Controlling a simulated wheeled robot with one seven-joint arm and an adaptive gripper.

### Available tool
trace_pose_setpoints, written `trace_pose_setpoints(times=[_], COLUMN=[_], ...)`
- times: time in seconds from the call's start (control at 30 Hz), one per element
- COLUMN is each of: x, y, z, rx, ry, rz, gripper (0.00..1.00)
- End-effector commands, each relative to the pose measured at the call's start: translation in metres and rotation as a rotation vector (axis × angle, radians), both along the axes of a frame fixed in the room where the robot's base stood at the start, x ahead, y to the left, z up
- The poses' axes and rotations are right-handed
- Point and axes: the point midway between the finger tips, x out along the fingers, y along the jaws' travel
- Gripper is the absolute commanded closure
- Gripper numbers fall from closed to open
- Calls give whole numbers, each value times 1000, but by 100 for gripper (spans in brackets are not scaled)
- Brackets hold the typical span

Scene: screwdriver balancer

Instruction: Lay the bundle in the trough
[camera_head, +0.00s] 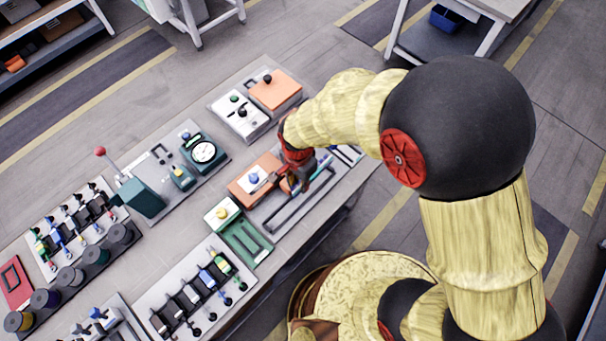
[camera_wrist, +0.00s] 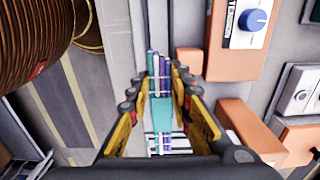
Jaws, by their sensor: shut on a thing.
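The bundle (camera_wrist: 160,112), teal and purple rods bound with pale bands, lies lengthwise between my fingers in the wrist view. My gripper (camera_wrist: 161,85) is shut on it, with fingers on both sides. In the head view my gripper (camera_head: 299,184) is low over the right end of the bench, beside an orange box with a blue knob (camera_head: 254,178). A dark, long channel-like frame (camera_head: 294,213) lies just below my gripper there and may be the trough. My gripper and arm hide part of it. I cannot tell whether the bundle touches anything beneath.
A green tray (camera_head: 246,241) with a yellow-knobbed box stands left of the frame. A white box (camera_head: 239,115) and another orange box (camera_head: 275,90) stand behind. A dial gauge (camera_head: 204,152) and a red-knobbed lever (camera_head: 100,152) stand farther left. The bench edge runs close along the front.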

Motion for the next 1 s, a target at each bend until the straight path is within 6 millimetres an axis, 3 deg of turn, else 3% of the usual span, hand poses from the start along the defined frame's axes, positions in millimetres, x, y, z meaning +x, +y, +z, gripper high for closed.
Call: trace_pose_setpoints(times=[0.27, 0.7, 1.0], x=[-1, -1, 0], y=[0, 0, 1], z=[-16, -66, -76], rx=[0, -1, 1], ry=[0, 1, -2], rz=[-7, -5, -5], gripper=[100, 100, 100])
